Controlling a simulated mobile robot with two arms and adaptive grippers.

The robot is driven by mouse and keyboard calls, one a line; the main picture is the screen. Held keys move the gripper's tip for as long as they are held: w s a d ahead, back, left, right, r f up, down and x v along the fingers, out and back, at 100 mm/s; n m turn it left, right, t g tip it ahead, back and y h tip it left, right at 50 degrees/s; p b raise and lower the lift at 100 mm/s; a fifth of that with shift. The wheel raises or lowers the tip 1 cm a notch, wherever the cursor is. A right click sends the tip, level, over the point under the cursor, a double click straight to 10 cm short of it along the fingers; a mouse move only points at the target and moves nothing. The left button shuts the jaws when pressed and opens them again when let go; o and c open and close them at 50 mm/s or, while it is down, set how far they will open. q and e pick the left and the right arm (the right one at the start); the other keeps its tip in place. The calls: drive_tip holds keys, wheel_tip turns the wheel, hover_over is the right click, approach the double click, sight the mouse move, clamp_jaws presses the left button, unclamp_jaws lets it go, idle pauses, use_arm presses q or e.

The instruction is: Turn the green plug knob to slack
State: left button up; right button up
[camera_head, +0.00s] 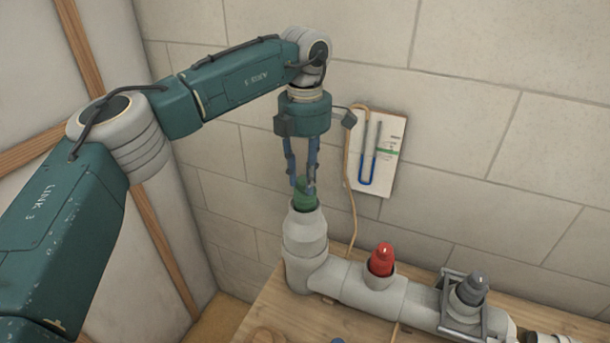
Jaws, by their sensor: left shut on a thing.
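The green plug knob (304,196) sits in the top of the upright grey pipe end (305,228), at the left end of the pipe run. My left gripper (302,186) points straight down from above, its blue fingers on either side of the knob. It is shut on the knob, and the fingers hide part of it. Whether the plug is tight or slack cannot be seen. My right gripper is not in view.
A red plug (382,260) and a dark grey plug (472,288) with a metal bracket stand along the pipe to the right. A U-tube gauge (378,152) hangs on the block wall behind, with a hose (350,200) running down. A wooden bench (268,318) lies below.

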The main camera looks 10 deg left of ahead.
sight(305, 179)
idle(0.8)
use_arm(q)
drive_tip(key=o, duration=1.1)
drive_tip(key=shift+o, duration=0.2)
wheel_tip(305, 179, up, 12)
